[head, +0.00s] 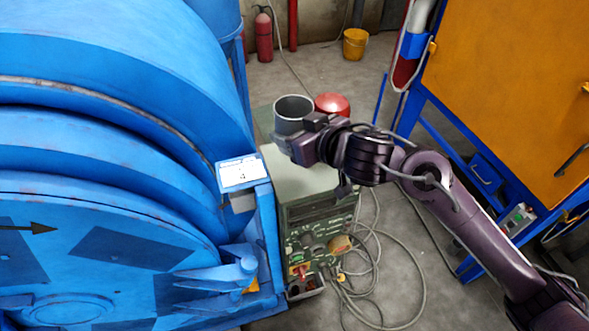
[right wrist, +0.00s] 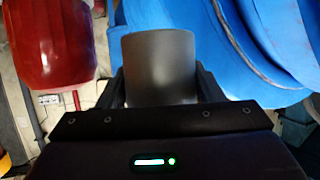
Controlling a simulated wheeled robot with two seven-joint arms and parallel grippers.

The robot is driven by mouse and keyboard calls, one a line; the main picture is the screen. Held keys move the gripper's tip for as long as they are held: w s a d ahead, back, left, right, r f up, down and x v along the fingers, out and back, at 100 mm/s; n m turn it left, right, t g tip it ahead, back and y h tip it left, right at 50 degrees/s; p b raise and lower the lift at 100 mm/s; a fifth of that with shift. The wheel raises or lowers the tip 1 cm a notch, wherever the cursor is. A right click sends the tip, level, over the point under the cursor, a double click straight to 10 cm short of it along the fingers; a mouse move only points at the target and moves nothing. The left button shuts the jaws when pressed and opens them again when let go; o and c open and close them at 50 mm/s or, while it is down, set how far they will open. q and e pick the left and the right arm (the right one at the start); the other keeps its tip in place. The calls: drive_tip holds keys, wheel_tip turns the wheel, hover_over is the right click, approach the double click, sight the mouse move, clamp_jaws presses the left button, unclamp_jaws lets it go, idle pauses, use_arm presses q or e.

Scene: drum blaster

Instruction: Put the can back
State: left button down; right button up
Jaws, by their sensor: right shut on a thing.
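The can is a grey metal cylinder (head: 293,108) with an open top, near the far end of the green machine box. My right gripper (head: 283,143) is shut on the can. In the right wrist view the can (right wrist: 159,68) stands between the two dark fingers (right wrist: 160,92). In the head view the gripper and wrist hide the can's lower part, so I cannot tell whether its base touches the surface below. My left gripper is not in view.
A red rounded object (head: 332,104) is right beside the can. The big blue drum machine (head: 120,80) fills the left. The green box (head: 320,225) has a control panel, with loose cables (head: 385,300) on the floor. An orange cabinet (head: 510,90) stands at right.

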wheel_tip(320, 180, down, 6)
drive_tip(key=shift+r, duration=0.2)
drive_tip(key=shift+f, duration=0.6)
wheel_tip(320, 180, down, 4)
drive_tip(key=shift+r, duration=0.1)
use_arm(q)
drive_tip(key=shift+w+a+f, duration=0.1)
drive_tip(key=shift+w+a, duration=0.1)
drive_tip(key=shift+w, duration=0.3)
use_arm(e)
drive_tip(key=shift+f, duration=0.2)
drive_tip(key=o, duration=1.1)
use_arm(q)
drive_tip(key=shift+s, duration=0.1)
use_arm(e)
drive_tip(key=shift+r, duration=0.15)
